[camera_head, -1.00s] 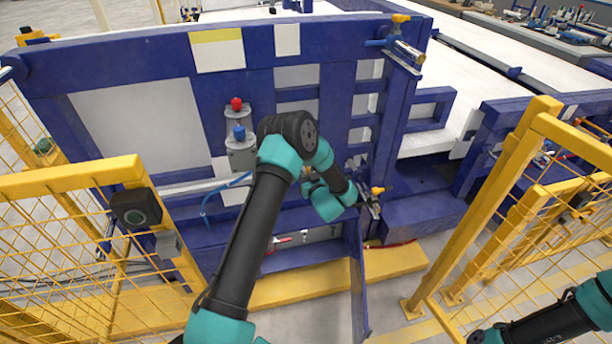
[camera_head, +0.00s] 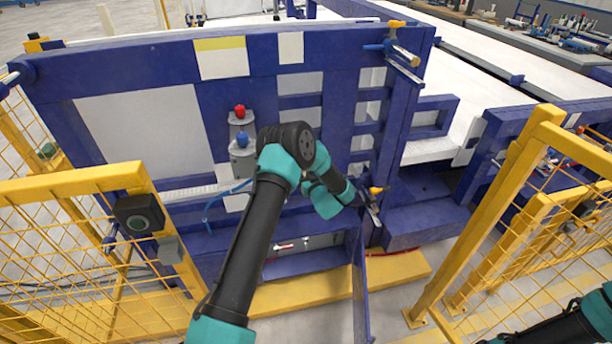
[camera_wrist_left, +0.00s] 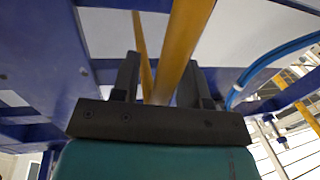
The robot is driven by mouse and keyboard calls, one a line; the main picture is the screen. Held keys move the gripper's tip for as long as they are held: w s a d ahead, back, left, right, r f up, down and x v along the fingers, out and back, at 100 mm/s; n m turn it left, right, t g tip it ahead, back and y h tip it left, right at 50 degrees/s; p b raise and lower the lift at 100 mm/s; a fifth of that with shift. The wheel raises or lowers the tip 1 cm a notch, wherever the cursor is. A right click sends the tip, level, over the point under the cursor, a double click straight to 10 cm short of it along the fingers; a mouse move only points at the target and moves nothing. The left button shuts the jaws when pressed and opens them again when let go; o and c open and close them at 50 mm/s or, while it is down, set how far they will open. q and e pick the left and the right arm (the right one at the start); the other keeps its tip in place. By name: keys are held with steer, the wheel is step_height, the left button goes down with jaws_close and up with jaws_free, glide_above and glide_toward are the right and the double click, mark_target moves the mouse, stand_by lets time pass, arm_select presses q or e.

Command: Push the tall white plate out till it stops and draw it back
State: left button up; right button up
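A tall white plate (camera_head: 140,135) sits in the left part of the upright blue frame in the head view; I cannot tell whether it is the plate of the task. Smaller white panels show farther right in the frame. My left arm reaches across the front of the frame, and its wrist (camera_head: 332,195) is low, beside the lower latch (camera_head: 373,205). Its fingertips are hard to make out in the head view. In the left wrist view the left gripper (camera_wrist_left: 158,82) has its fingers apart, with a yellow bar visible between them; contact is unclear. My right gripper is out of view.
A red button (camera_head: 240,110) and a blue button (camera_head: 242,139) are on grey boxes on the frame. An upper latch (camera_head: 398,50) is at its right corner. Yellow mesh fences stand at left (camera_head: 70,181) and right (camera_head: 480,220). A blue hose (camera_head: 222,191) hangs near my left arm.

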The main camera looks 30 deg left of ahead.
arm_select(q)
steer(key=shift+s+d, duration=0.1)
steer(key=v, duration=1.7)
